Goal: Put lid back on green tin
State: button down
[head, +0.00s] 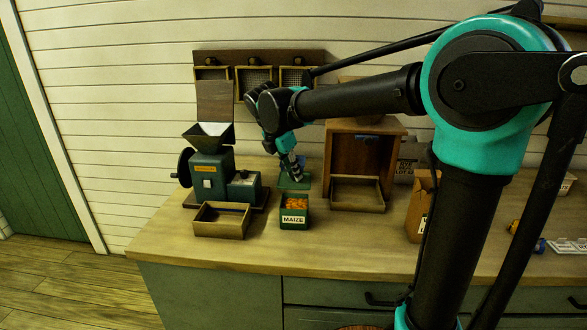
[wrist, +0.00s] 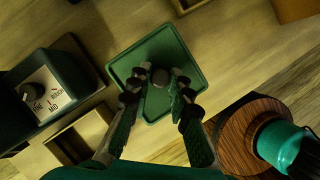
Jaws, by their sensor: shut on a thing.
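The green tin (head: 294,222) stands open on the counter, with a MAIZE label on its front and orange-yellow contents showing at the top. Its square green lid (head: 288,184) is just behind it. The lid also shows flat in the wrist view (wrist: 154,54), with a dark round knob in its middle. My gripper (head: 297,176) is above the lid, pointing down. In the wrist view its fingertips (wrist: 160,82) are shut on the knob. I cannot tell whether the lid touches the counter. The tin does not show in the wrist view.
A green mill (head: 211,170) with a hopper stands left of the tin, with a wooden tray (head: 220,221) in front. An open wooden box (head: 357,194) is to the right. A paper bag (head: 421,205) stands further right. The counter's front strip is clear.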

aim_at(290, 182)
jog(key=shift+f, duration=3)
jog(key=shift+f, duration=0.15)
jog(key=c, duration=1.3)
grip_release()
jog(key=shift+o, duration=0.5)
jog(key=o, duration=0.4)
jog(key=shift+c, duration=0.2)
jog(key=shift+r, duration=3.5)
jog(key=shift+c, duration=0.4)
